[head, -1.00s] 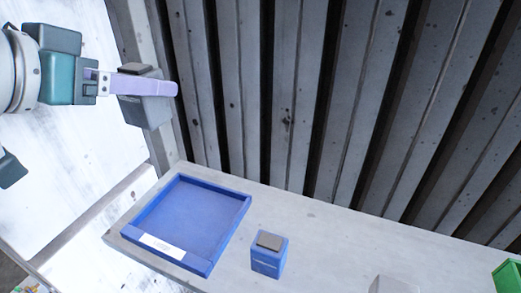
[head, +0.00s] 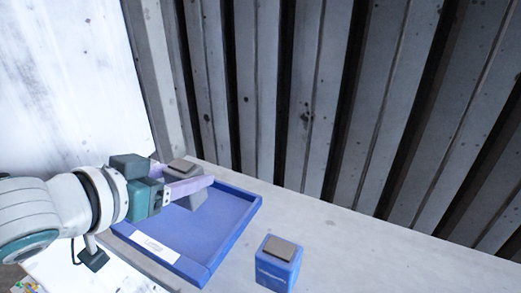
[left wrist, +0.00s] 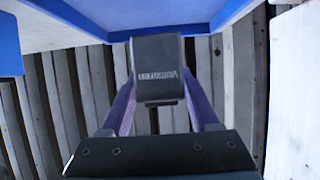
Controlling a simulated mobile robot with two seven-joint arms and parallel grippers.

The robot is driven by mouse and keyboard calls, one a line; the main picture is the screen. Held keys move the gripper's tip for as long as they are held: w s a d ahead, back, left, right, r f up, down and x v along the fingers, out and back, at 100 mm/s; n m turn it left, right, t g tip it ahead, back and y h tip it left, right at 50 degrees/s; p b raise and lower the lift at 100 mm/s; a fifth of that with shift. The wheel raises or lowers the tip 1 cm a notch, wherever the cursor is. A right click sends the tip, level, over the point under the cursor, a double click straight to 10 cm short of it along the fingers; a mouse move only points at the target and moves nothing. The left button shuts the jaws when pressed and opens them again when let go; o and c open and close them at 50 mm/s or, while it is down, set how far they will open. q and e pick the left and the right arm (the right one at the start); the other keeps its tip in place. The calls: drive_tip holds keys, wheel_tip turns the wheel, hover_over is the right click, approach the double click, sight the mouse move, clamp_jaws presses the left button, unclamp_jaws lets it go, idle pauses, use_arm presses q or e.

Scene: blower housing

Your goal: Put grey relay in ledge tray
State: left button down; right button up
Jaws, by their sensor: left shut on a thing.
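The grey relay (head: 181,167), a grey block with a darker top, is between the purple fingers of my left gripper (head: 192,187). In the head view it overlaps the back left part of the blue ledge tray (head: 222,222), which is open and has a white label. The fingers hide part of the relay, and I cannot tell whether it touches the tray floor. In the left wrist view the relay (left wrist: 158,72) shows its printed face between the fingers, with blue tray surfaces (left wrist: 165,14) beyond it. My right gripper is not in view.
A blue relay (head: 278,263) with a grey top stands on the pale ledge (head: 350,240), to the right of the tray. A ribbed grey wall (head: 310,110) rises behind the ledge. The ledge to the right of the blue relay looks clear.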

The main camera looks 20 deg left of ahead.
use_arm(q)
wheel_tip(320, 180, down, 4)
drive_tip(key=shift+r+b, duration=0.1)
drive_tip(key=shift+b, duration=0.5)
drive_tip(key=shift+c, duration=0.6)
unclamp_jaws()
